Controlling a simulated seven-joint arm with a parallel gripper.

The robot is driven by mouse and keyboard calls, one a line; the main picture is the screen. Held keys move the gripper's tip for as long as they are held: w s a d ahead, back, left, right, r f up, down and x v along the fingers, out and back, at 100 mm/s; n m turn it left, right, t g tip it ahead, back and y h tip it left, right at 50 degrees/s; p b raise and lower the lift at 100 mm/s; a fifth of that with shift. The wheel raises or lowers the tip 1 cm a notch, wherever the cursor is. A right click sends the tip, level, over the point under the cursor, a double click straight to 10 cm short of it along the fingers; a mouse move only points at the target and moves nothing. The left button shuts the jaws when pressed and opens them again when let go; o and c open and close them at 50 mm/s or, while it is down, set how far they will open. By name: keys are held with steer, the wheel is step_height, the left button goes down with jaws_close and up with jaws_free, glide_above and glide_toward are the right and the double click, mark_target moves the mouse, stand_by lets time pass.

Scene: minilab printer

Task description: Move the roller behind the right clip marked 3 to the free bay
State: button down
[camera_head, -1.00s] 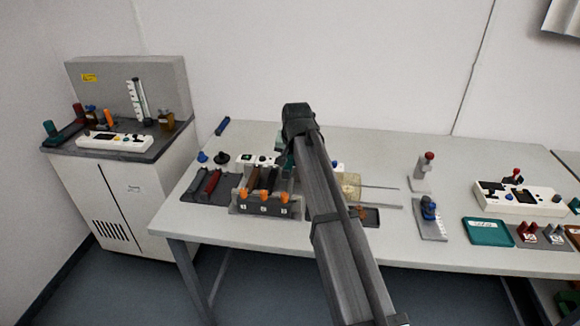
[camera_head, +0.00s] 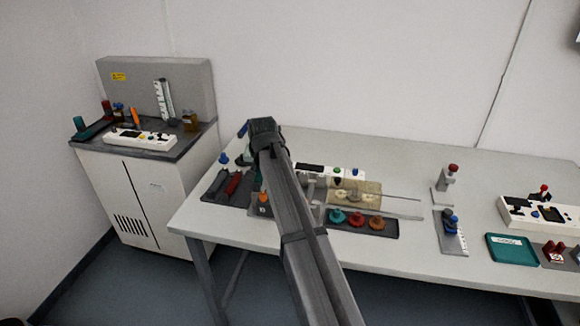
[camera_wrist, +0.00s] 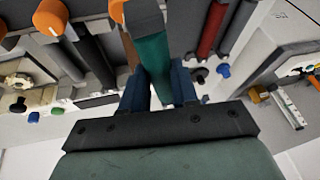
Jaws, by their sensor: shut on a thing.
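My gripper (camera_wrist: 158,80) is shut on a teal roller (camera_wrist: 154,52), with a blue finger on each side of it in the wrist view. One orange clip (camera_wrist: 118,10) is just left of the roller's far end, and another orange clip (camera_wrist: 50,16) is farther left; a white mark on that one is too small to read. A dark roller (camera_wrist: 93,52) and part of a brown one (camera_wrist: 128,50) lie left of the held roller. In the head view one orange clip (camera_head: 263,197) shows; my arm hides most of the roller unit and the gripper's fingertips.
A tray at the table's left holds a red roller (camera_head: 232,184) and a dark roller (camera_head: 216,182). A blue knob (camera_head: 224,158) stands behind it.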

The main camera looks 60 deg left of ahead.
steer(key=s+a+m, duration=0.2)
steer(key=a, duration=0.6)
steer(key=shift+f+t, duration=0.35)
steer(key=shift+t, duration=0.05)
steer(key=shift+f, duration=0.1)
steer(key=shift+f, duration=2.6)
steer(key=shift+f, duration=0.1)
steer(key=shift+f, duration=1.1)
steer(key=shift+f, duration=0.2)
steer(key=shift+f, duration=0.65)
